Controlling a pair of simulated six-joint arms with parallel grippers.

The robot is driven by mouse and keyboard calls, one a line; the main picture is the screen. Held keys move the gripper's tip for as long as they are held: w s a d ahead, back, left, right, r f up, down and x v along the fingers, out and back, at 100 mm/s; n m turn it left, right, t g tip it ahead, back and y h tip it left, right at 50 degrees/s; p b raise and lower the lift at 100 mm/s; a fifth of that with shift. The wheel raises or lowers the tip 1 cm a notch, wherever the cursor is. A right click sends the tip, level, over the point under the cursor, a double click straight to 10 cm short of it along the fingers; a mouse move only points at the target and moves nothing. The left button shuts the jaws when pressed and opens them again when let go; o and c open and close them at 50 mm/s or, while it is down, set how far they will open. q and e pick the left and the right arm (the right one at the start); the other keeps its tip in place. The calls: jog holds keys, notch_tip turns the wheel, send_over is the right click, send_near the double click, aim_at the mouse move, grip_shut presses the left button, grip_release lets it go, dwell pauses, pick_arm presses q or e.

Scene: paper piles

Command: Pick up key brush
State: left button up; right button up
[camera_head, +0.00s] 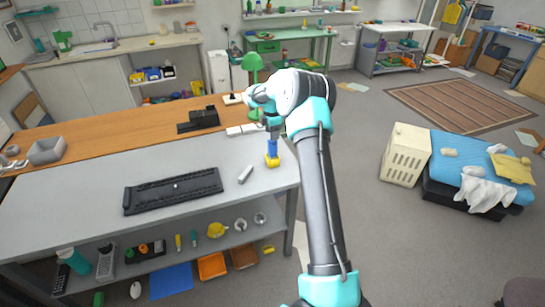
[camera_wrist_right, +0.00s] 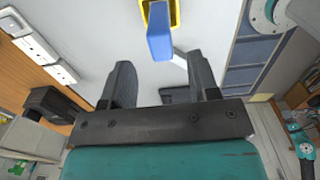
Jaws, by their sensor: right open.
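The key brush, with a blue upper part and a yellow lower part (camera_head: 272,161), is near the right end of the grey table (camera_head: 80,227). My right gripper (camera_head: 271,127) is just above the brush in the head view, pointing down. In the right wrist view the blue part (camera_wrist_right: 160,42) lies ahead of my right gripper's fingertips (camera_wrist_right: 160,62), roughly centred between them but beyond them. The fingers are apart with nothing between them. My left gripper is not in view.
A black keyboard (camera_head: 173,190) lies on the table, with a small light-grey block (camera_head: 245,174) between it and the brush. White power strips (camera_head: 243,129) and a black device (camera_head: 199,120) sit at the back. A grey bin (camera_head: 47,151) is far left.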

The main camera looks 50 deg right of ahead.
aim_at(272, 144)
jog(key=shift+f, duration=0.85)
jog(key=shift+f, duration=2.65)
jog(key=c, duration=1)
jog(key=shift+r, duration=0.15)
notch_tip(272, 144, up, 10)
jog(key=shift+f, duration=0.1)
